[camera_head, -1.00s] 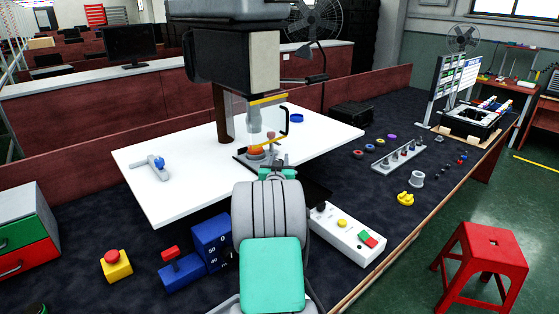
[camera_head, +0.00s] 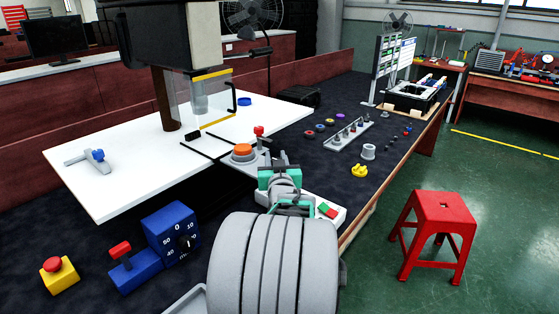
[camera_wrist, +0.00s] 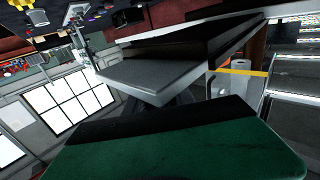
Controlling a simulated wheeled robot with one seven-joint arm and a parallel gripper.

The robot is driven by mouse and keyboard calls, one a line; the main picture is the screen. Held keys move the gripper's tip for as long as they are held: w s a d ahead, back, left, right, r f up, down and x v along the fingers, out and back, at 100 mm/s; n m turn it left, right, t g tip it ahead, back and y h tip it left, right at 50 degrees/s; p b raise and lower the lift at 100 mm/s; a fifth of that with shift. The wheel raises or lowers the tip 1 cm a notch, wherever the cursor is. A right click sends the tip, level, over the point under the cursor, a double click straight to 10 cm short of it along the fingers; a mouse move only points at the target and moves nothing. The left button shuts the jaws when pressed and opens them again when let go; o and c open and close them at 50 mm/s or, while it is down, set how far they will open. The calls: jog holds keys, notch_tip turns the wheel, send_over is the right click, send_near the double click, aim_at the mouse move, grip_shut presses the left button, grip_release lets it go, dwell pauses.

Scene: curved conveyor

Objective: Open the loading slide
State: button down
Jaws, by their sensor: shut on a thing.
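The loading slide (camera_head: 232,163) is a flat grey plate between dark rails, drawn out from the press toward me. An orange disc (camera_head: 242,149) sits in a grey round seat on it, clear of the guard. My gripper (camera_head: 276,160), with teal fingers, is shut at the near end of the slide; the exact grip point is hidden by the fingers. In the wrist view, a teal finger (camera_wrist: 190,145) fills the lower part, with a grey plate edge beyond it.
The press with its clear guard (camera_head: 190,100) stands behind on the white table (camera_head: 90,175). A red-knobbed lever (camera_head: 258,131) stands just beside the disc. A blue dial box (camera_head: 170,232) and a yellow emergency-stop box (camera_head: 58,274) are front left. A red stool (camera_head: 437,225) stands right.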

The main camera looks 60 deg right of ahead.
jog(key=shift+s+a+b, duration=0.1)
jog(key=shift+s+b, duration=0.2)
jog(key=shift+s, duration=0.5)
jog(key=c, duration=1.1)
grip_release()
jog(key=shift+s, duration=0.1)
jog(key=shift+o, duration=0.2)
jog(key=v, duration=0.7)
jog(key=shift+s+a+b, duration=0.25)
jog(key=shift+a+b, duration=0.05)
jog(key=shift+b, duration=0.1)
